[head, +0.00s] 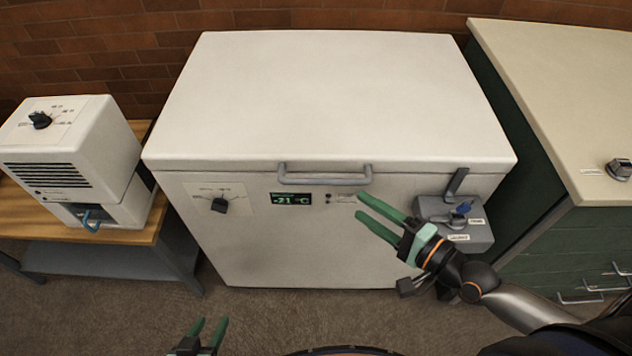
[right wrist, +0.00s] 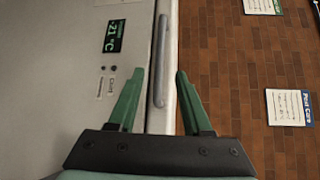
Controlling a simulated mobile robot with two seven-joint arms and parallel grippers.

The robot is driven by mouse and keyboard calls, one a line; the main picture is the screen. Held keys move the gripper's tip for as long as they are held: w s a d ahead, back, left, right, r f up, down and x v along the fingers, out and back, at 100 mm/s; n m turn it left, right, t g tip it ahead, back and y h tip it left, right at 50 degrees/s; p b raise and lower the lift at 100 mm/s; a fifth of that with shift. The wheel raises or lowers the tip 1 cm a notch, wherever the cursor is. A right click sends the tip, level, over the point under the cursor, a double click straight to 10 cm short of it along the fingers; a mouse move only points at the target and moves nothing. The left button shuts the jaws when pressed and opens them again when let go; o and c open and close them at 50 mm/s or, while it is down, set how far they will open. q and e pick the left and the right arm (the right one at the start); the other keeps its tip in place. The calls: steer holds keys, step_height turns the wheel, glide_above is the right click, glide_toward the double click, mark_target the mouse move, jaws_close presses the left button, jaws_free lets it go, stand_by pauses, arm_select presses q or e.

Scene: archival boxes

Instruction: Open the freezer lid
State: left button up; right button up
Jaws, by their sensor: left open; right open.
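The white chest freezer (head: 240,245) stands in the middle of the head view, with its white lid (head: 340,95) shut flat on top. A grey bar handle (head: 325,178) is on the lid's front edge. My right gripper (head: 361,204) is open and empty, in front of the freezer just below the handle's right end. In the right wrist view the handle (right wrist: 160,60) runs up from between the two green fingers, which appear apart from it. A grey latch box (head: 480,238) with a blue key-like piece is at the freezer's front right. My left gripper (head: 208,330) is open and empty at the bottom edge, low before the freezer.
A dial and a display (head: 290,199) reading -21 °C are on the freezer front. A white appliance (head: 75,150) stands on a wooden bench (head: 150,232) at left. A green cabinet with a beige top (head: 560,95) stands close at right. The lid top is clear.

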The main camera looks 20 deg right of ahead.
mark_target(329, 184)
steer(key=x, duration=1.1)
steer(key=shift+w+a, duration=0.25)
steer(key=shift+c, duration=0.2)
jaws_close()
stand_by(0.8)
